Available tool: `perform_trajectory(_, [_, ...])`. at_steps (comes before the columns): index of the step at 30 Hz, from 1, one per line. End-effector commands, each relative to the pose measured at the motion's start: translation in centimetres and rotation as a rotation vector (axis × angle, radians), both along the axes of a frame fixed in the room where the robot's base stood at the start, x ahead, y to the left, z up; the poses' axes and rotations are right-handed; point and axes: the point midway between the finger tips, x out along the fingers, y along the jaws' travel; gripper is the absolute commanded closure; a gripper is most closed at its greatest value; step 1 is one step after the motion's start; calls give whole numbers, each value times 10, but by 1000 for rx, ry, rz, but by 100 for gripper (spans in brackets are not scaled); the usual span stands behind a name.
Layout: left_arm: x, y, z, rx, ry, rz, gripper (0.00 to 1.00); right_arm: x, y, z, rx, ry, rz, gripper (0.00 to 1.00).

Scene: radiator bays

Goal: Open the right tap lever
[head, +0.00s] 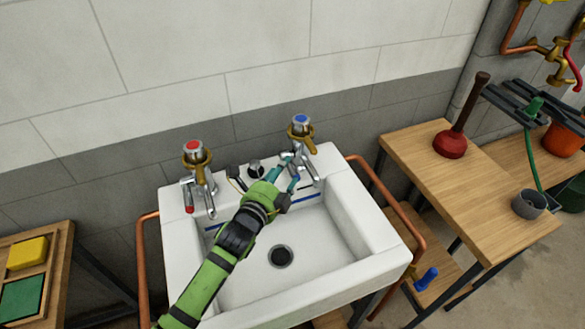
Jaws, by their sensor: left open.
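The right tap (301,128) stands at the back right of the white sink (352,208). It has a blue cap, a brass collar and a chrome body and spout. Its lever is partly hidden by my gripper and cannot be made out clearly. My left gripper (291,169) is open, with its teal fingers close beside the front left of this tap. I cannot tell whether they touch it. The left tap (195,154) has a red cap, a brass collar and a lever with a red tip (189,205). My right gripper is not in view.
Copper pipes (383,180) run at both sides of the sink. A wooden bench (450,190) at the right carries a red plunger (452,143) and a grey cup (529,203). Yellow (27,253) and green (22,299) blocks lie in a wooden tray at the left.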

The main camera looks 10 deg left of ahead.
Motion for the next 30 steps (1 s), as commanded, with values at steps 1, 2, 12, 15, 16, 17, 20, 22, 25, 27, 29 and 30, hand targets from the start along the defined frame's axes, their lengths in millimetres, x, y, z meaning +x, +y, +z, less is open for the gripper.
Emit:
perform_trajectory(1, [0, 0, -19, -1, 1, 0, 44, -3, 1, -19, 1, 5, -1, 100])
perform_trajectory(2, [0, 0, -24, -1, 0, 0, 44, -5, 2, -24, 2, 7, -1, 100])
perform_trajectory(12, [0, 0, -57, -2, 0, 0, 44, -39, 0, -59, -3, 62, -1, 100])
perform_trajectory(15, [6, -1, -56, -2, -1, 1, 44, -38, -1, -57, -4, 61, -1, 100])
perform_trajectory(16, [9, -2, -56, -2, -1, 1, 44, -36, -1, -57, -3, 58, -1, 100])
perform_trajectory(17, [12, -2, -56, -2, 0, 1, 44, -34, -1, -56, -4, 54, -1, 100])
perform_trajectory(20, [26, -5, -57, -5, 1, 2, 44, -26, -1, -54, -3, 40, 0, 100])
perform_trajectory(22, [36, -7, -59, -3, 0, 1, 44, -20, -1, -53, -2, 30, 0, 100])
perform_trajectory(25, [49, -9, -61, -4, 0, 1, 44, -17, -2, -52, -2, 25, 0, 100])
perform_trajectory(27, [56, -10, -63, -3, 0, 1, 44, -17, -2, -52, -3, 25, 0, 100])
perform_trajectory(29, [61, -11, -64, -3, 1, 2, 44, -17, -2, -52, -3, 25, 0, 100])
perform_trajectory(30, [63, -12, -64, -3, 1, 2, 44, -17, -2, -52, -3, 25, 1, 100])
